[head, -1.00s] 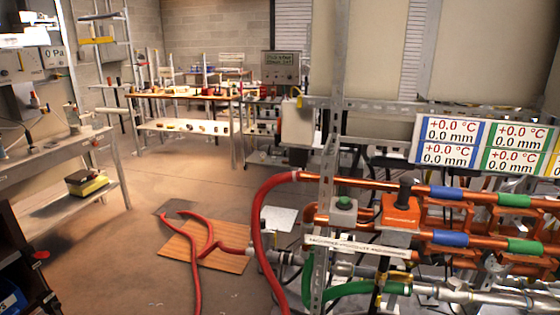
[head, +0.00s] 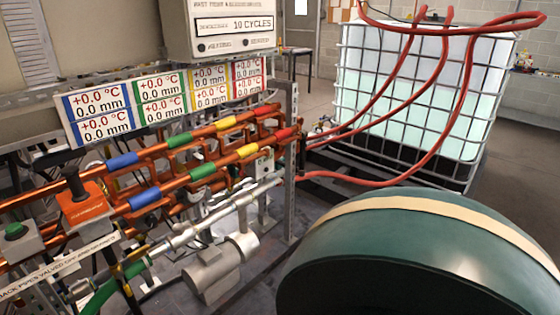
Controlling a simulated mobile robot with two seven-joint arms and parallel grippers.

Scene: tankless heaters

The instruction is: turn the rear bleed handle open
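I cannot make out for certain which part is the rear bleed handle. A black upright lever (head: 75,182) stands on an orange box (head: 87,205) at the left of the head view, beside the copper pipes. The copper pipes (head: 172,183) run from lower left to upper right and carry blue, green, yellow and red bands. Grey metal pipes (head: 205,217) run below them, with small fittings too fine to read. Neither of my grippers is in view.
A large dark green rounded body (head: 420,255) with a cream band fills the lower right. A caged white tank (head: 415,90) with red hoses (head: 400,180) stands behind. A grey motor-like unit (head: 212,272) sits on the floor.

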